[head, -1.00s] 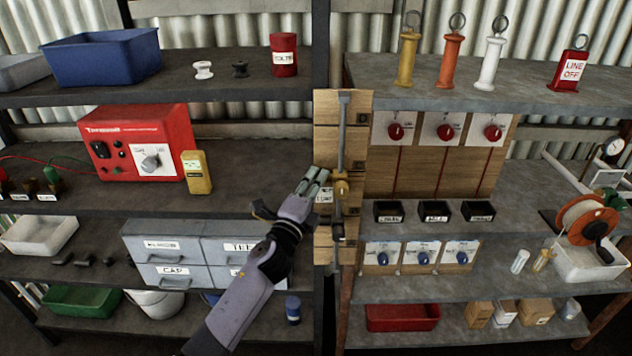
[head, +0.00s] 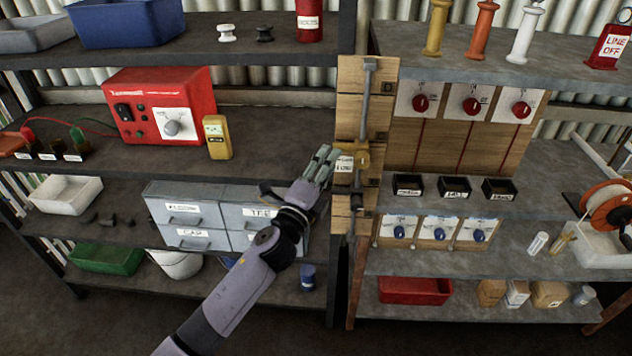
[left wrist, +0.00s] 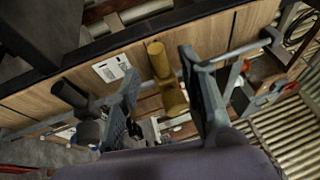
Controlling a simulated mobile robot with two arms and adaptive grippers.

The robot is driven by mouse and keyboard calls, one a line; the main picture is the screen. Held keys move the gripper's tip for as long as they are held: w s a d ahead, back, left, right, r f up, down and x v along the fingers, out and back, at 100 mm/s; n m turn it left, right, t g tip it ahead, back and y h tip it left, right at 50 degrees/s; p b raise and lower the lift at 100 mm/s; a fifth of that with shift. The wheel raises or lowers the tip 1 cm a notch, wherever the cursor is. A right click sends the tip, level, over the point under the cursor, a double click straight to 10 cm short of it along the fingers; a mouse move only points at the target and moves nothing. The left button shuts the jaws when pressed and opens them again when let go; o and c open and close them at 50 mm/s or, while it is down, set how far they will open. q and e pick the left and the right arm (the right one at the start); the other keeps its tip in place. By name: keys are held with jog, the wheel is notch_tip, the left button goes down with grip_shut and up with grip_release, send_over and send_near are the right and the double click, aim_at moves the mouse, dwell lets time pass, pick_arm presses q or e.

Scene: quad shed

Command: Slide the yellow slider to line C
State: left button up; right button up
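The yellow slider (head: 362,160) sits on a vertical grey rail (head: 366,100) fixed to a wooden board (head: 349,80). In the left wrist view its yellow knob (left wrist: 167,80) sticks out between my two fingers, with a gap visible on each side. My left gripper (head: 329,162) is open, just left of the slider. A white label (head: 344,164) is on the board beside the slider; its text is too small to read. A dark slider (head: 356,200) sits lower on the same rail and shows at left in the wrist view (left wrist: 68,93). My right gripper is out of view.
Right of the rail is a panel with red knobs (head: 420,104), black bins (head: 408,185) and blue knobs (head: 399,232). Grey drawers (head: 185,212) stand below left, near my left arm. A yellow meter (head: 217,137) leans by a red box (head: 160,105).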

pick_arm(q)
jog(key=v, duration=0.7)
jog(key=a+f+n+g+y, duration=0.2)
jog(key=a+f+n, duration=0.1)
jog(key=f, duration=0.7)
jog(key=a+f+n+g+y, duration=0.1)
jog(key=a+f+n+y, duration=0.15)
jog(key=f, duration=0.75)
jog(key=s+a+f+n+g+y, duration=0.1)
jog(key=s+a+f+n+g, duration=0.1)
jog(key=s+f, duration=0.35)
jog(key=s+a+f+n+g, duration=0.2)
jog(key=f, duration=0.7)
jog(key=s+a+f+n+g+y, duration=0.15)
jog(key=s+f, duration=0.25)
jog(key=f, duration=0.4)
jog(key=s+a+f+n+g, duration=0.2)
jog(key=s+a+f+n, duration=0.1)
jog(key=s+f, duration=0.6)
jog(key=s+a+f+n+g, duration=0.3)
jog(key=s+f, duration=0.3)
jog(key=s, duration=0.6)
jog(key=s+f+n+g, duration=0.2)
jog(key=s+f, duration=0.1)
jog(key=s, duration=0.7)
jog(key=s+a+f+n+g, duration=0.1)
jog(key=s+f+n+g, duration=0.1)
jog(key=s, duration=0.8)
jog(key=shift+a+f+y, duration=0.15)
jog(key=shift+f+y, duration=0.25)
